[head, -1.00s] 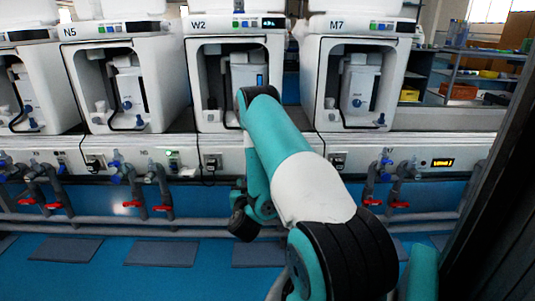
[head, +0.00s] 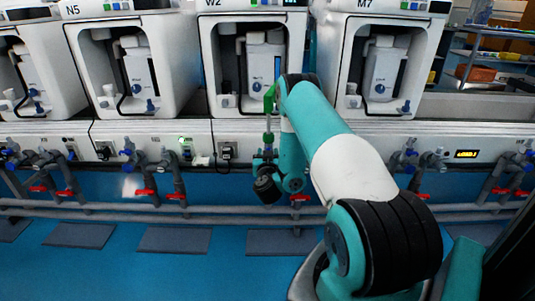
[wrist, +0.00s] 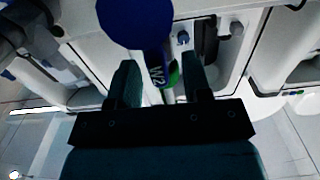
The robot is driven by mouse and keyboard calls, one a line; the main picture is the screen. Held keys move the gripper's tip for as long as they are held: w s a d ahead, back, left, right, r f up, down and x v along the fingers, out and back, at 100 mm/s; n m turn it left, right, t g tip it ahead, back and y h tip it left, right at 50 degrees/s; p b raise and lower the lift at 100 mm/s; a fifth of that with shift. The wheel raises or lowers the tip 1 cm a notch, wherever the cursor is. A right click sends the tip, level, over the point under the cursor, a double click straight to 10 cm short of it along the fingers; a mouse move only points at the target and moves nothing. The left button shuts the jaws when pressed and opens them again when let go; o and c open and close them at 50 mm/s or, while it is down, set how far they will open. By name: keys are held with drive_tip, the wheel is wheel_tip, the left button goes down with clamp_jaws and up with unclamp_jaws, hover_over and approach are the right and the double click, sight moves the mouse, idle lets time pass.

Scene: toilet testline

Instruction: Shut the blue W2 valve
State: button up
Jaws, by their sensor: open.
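The W2 machine (head: 231,25) stands in the middle of the head view. My gripper (wrist: 160,78) is open, with one dark finger on each side of the lettered part. I cannot tell whether the fingers touch it. In the head view, my arm covers much of the pipework below W2, and my fingertips cannot be made out. A green fitting (head: 268,138) shows just left of my arm there.
Machines N5 (head: 75,40) and M7 (head: 430,45) flank W2. Other blue valves (head: 128,153) and red handles (head: 145,192) line the pipes below. A grey pipe rail (head: 90,212) runs along the front. Blue floor with grey mats (head: 174,239) lies before it.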

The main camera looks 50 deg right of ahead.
drive_tip(key=shift+d, duration=0.15)
clamp_jaws()
drive_tip(key=shift+m, duration=0.4)
drive_tip(key=m+p, duration=0.2)
drive_tip(key=m, duration=0.1)
drive_tip(key=shift+m, duration=0.4)
drive_tip(key=m+p, duration=0.1)
drive_tip(key=m, duration=0.3)
drive_tip(key=shift+s+d+p, duration=0.1)
drive_tip(key=shift+p, duration=0.2)
drive_tip(key=m, duration=0.5)
drive_tip(key=shift+f+p, duration=0.2)
drive_tip(key=shift+p, duration=0.15)
drive_tip(key=shift+s+f+m, duration=0.1)
drive_tip(key=shift+m, duration=2.1)
